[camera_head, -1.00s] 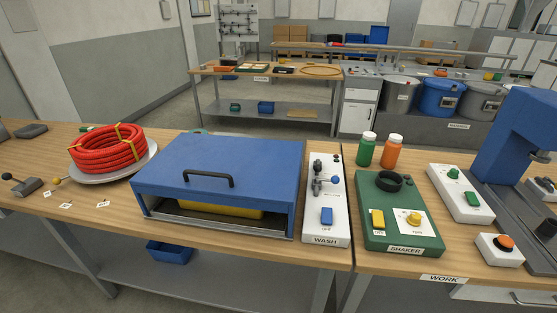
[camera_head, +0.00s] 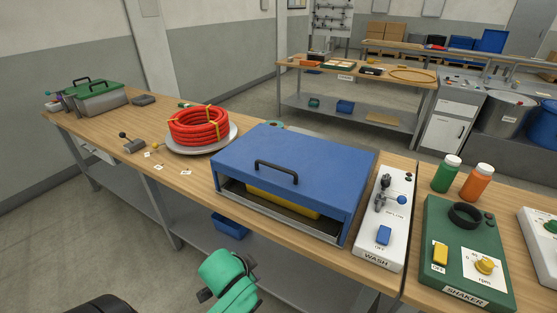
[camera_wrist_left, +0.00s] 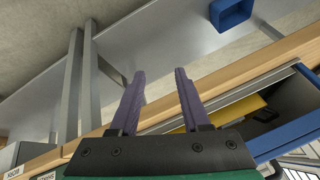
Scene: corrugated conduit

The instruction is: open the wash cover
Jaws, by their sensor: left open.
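The blue wash cover (camera_head: 300,158) sits lowered over the wash unit on the bench, with a black bar handle (camera_head: 276,168) on top near its front edge. Under its open front, a yellow block (camera_head: 280,202) shows above a dark tray. In the left wrist view, part of the blue cover (camera_wrist_left: 290,137) and the yellow block (camera_wrist_left: 238,108) show at the right. My left gripper (camera_wrist_left: 159,74) has two purple fingers spread apart, with nothing between them. My green left arm shows low in front of the bench in the head view; its fingers are not clear there. My right gripper is out of view.
The white WASH panel (camera_head: 386,218), with a blue switch and small lever, stands right of the cover. A red hose coil (camera_head: 199,126) on a grey plate lies to the left. The green SHAKER (camera_head: 462,250) is farther right. A blue bin (camera_head: 230,226) is on the lower shelf.

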